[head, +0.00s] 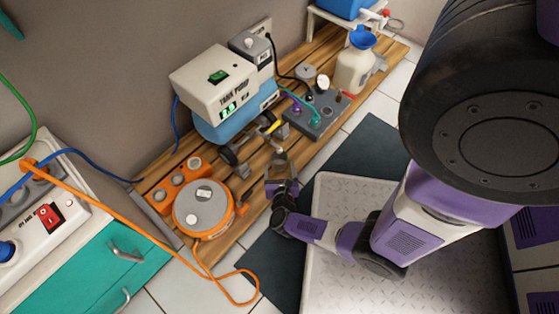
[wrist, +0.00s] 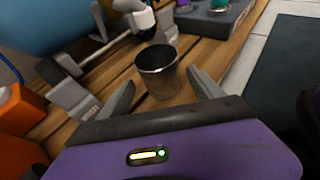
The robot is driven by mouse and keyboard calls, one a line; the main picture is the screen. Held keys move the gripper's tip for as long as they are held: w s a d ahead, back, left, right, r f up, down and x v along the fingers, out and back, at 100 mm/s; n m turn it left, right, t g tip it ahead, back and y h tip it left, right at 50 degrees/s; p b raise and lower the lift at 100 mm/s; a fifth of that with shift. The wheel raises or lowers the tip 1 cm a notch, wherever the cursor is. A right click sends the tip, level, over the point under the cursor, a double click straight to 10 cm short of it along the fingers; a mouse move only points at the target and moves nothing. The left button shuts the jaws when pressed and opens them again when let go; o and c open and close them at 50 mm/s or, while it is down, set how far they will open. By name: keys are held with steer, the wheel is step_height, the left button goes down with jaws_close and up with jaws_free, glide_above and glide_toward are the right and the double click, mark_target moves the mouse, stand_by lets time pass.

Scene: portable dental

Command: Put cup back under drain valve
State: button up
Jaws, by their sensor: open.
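A small metal cup (wrist: 157,72) stands upright on the wooden slats, open at the top. It also shows small in the head view (head: 279,159). My gripper (wrist: 162,80) is open, with one finger on each side of the cup; I cannot tell whether they touch it. In the head view my gripper (head: 279,181) reaches in over the shelf's front edge. A valve-like fitting with a yellow part (head: 272,127) sits low on the blue tank (head: 225,122) of the tank pump. In the wrist view a white and black fitting (wrist: 143,21) is just behind the cup, apart from it.
A grey control box (head: 318,115) is right of the tank, with a white bottle (head: 353,68) beyond. An orange round device (head: 203,208) and its cable lie left of my gripper. The wooden shelf (head: 160,165) has bare slats around the cup.

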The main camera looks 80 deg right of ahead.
mark_target(279, 167)
steer(key=p+v, duration=0.1)
steer(key=v, duration=0.2)
steer(key=shift+a+r, duration=0.2)
steer(key=shift+a+r+t, duration=0.15)
steer(key=shift+a+t, duration=0.15)
steer(key=s+a+r+m+t+y, duration=0.1)
steer(key=a+r+m+t+y, duration=0.2)
steer(key=a+r+m, duration=0.4)
steer(key=s+a+r+m+t+y, duration=0.1)
steer(key=a+r+m+t+y, duration=0.3)
steer(key=r, duration=1.5)
steer(key=s+a+r+m+t+y, duration=0.1)
steer(key=a+r+m+t+y, duration=0.3)
steer(key=a+r+m, duration=0.5)
steer(key=a+r+y, duration=0.2)
steer(key=a+r, duration=0.2)
steer(key=shift+a+r+m, duration=0.15)
steer(key=shift+r+m, duration=0.15)
steer(key=shift+m, duration=0.1)
step_height(279, 167, up, 38)
steer(key=p, duration=3.8)
